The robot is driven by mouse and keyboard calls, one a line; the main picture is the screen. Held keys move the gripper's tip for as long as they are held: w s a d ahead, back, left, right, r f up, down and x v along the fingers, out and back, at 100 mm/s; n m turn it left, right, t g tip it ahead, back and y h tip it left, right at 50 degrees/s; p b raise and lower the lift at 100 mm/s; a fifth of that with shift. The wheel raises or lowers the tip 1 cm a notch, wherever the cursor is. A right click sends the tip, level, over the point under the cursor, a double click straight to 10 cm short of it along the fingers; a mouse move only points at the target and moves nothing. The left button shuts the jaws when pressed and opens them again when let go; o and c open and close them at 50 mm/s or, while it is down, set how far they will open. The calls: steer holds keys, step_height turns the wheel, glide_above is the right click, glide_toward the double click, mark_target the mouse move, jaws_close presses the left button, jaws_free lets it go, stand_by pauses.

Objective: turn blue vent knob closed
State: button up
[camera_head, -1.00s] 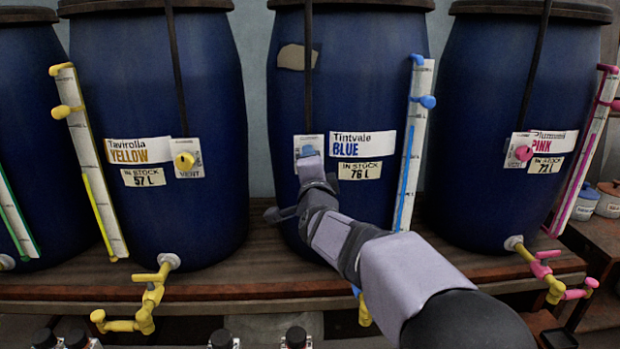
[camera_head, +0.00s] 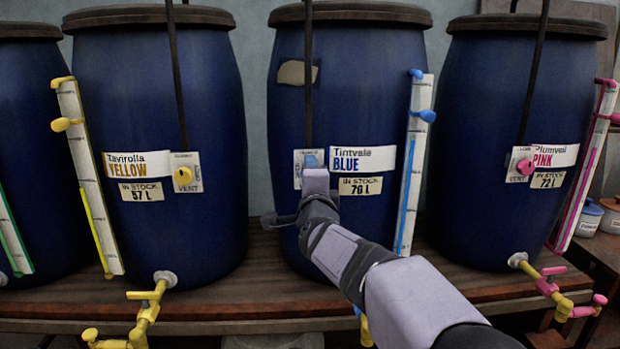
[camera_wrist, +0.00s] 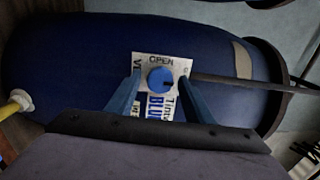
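The blue vent knob (camera_wrist: 160,80) is round and sits on a white label plate (camera_wrist: 149,60) on the Tintvale Blue vat (camera_head: 345,100). In the wrist view, "OPEN" is printed above the knob. A small dark mark shows on its right part, but I cannot read its setting surely. My gripper (camera_wrist: 160,78) is open, with one blue finger on each side of the knob and a visible gap to each. In the head view, my gripper (camera_head: 312,160) is in front of the label plate and hides most of the knob.
The yellow vat (camera_head: 155,80) with its yellow vent knob (camera_head: 183,175) stands to the left, and the pink vat (camera_head: 510,90) to the right. A blue-marked level gauge (camera_head: 414,150) stands right of my gripper. A dark strap runs down to the knob plate.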

stand_by(0.3)
steer(key=s, duration=0.7)
steer(key=shift+s+b, duration=0.15)
steer(key=shift+b, duration=0.3)
